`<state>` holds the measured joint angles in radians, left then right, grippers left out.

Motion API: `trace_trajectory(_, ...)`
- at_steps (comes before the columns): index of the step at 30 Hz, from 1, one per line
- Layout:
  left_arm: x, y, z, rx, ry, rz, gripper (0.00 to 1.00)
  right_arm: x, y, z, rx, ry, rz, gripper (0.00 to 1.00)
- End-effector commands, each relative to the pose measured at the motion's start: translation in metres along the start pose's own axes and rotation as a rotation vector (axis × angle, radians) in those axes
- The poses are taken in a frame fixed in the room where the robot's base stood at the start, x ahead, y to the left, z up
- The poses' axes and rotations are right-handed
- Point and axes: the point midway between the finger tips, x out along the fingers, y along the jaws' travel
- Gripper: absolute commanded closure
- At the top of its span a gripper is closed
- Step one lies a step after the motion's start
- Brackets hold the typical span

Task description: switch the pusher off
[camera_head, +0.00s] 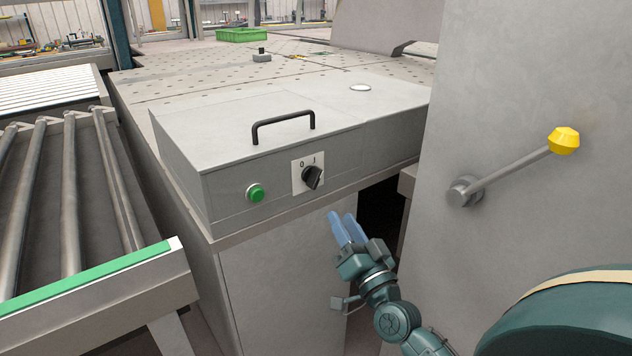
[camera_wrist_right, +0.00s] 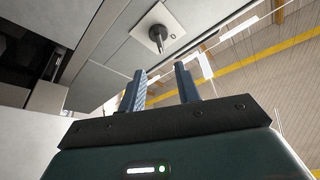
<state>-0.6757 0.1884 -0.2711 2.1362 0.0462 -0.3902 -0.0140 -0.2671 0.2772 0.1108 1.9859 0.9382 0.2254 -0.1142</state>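The pusher's black rotary switch (camera_head: 312,177) sits on a white plate marked 0 and I on the front of a grey box (camera_head: 230,185). Its handle is tilted, its upper end toward the I side. In the right wrist view the switch (camera_wrist_right: 158,37) is above and beyond the fingertips. My right gripper (camera_head: 346,215) is below and a little right of the switch, apart from it. Its two blue fingers are parted with nothing between them; they show open in the right wrist view (camera_wrist_right: 160,75). My left gripper is out of view.
A green button (camera_head: 256,193) is left of the switch. A black handle (camera_head: 284,124) stands on the box lid. A lever with a yellow knob (camera_head: 564,141) sticks out from the grey panel at right. A roller conveyor (camera_head: 70,200) is at left.

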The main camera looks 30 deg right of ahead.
Motion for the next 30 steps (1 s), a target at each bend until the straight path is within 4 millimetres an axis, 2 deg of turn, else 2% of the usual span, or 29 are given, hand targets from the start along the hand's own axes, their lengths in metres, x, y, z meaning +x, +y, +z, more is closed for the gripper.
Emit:
trace_trajectory(9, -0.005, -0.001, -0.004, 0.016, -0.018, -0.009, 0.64, 0.068, -0.002, -0.002, 0.001, 0.001, -0.001, 0.67)
trace_trajectory(15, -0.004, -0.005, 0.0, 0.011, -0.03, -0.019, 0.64, 0.1, -0.001, 0.0, 0.0, -0.002, -0.001, 0.67)
trace_trajectory(21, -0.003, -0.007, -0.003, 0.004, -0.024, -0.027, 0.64, 0.114, -0.001, 0.001, -0.001, -0.003, -0.001, 0.67)
trace_trajectory(30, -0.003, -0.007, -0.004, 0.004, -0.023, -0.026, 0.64, 0.115, -0.001, 0.001, -0.001, -0.004, 0.0, 0.68)
